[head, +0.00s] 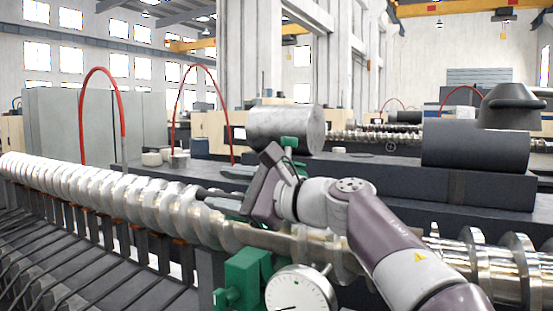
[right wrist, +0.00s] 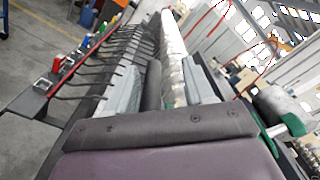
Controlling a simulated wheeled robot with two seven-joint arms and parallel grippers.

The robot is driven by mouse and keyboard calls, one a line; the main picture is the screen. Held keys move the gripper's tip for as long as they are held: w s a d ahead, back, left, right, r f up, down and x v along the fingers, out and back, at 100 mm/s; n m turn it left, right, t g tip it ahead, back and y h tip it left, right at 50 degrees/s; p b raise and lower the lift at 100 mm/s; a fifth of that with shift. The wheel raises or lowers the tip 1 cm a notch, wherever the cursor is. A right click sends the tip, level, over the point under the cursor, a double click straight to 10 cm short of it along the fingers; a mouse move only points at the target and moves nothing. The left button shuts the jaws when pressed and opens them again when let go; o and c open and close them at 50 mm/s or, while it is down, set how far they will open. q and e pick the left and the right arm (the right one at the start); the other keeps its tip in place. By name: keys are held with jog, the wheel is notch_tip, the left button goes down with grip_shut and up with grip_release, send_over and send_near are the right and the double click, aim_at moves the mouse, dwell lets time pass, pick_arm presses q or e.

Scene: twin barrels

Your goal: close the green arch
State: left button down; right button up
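The green arch shows only in pieces in the head view. A green upper piece (head: 290,143) stands behind my right gripper, by a grey cylinder. A green block (head: 247,272) sits in front of the screw, beside a round dial. My right gripper (head: 240,192) is over the silvery screw and hides the middle of the green parts. In the right wrist view its two grey fingers (right wrist: 160,88) stand apart, with a dark rod (right wrist: 153,86) and the screw seen between them. I cannot tell whether the rod touches a finger. My left gripper is out of view.
The long ribbed screw (head: 120,190) runs across the bench, with a row of dark rods at its front left. The dial gauge (head: 300,290) stands close under my right arm. A grey cylinder (head: 275,128) and a dark cylinder (head: 475,146) stand behind.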

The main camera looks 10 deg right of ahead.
jog(key=s+d+r, duration=0.5)
jog(key=d+r, duration=0.1)
jog(key=d, duration=0.3)
jog(key=shift+d, duration=0.2)
jog(key=shift+c, duration=0.4)
